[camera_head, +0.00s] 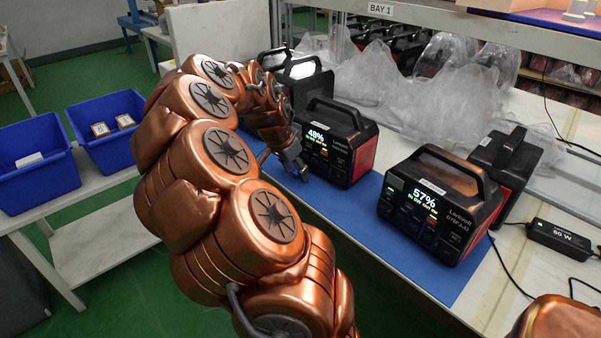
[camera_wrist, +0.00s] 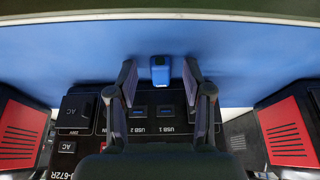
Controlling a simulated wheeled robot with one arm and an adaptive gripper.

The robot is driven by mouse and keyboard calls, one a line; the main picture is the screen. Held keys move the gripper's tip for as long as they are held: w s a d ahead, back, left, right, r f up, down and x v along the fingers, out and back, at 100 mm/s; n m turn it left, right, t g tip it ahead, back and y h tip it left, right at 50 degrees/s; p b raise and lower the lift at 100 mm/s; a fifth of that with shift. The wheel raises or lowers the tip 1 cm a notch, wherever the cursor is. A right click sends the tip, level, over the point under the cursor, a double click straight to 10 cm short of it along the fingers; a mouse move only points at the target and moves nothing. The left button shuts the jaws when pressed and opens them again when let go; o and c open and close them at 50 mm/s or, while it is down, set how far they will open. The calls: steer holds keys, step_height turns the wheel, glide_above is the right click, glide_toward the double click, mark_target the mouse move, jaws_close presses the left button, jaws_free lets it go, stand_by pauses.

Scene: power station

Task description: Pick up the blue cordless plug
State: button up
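The blue cordless plug (camera_wrist: 160,70) shows in the wrist view as a small blue block with a dark top. It lies between my two fingertips, with a gap on each side. My gripper (camera_wrist: 160,75) is open around it. The power station's dark front panel with USB and AC sockets (camera_wrist: 152,112) is just below the plug in the wrist view; I cannot tell whether the plug sits in a socket. In the head view my gripper (camera_head: 298,172) is at the front of the power station reading 48% (camera_head: 335,150). The plug is not clear there.
A power station reading 57% (camera_head: 425,215) stands to the right on the blue mat (camera_head: 362,225). Another station (camera_head: 297,75) is behind my arm. Blue bins (camera_head: 40,185) are on the left table. A 60 W adapter (camera_head: 560,238) and cables lie at right.

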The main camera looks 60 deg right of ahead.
jaws_close()
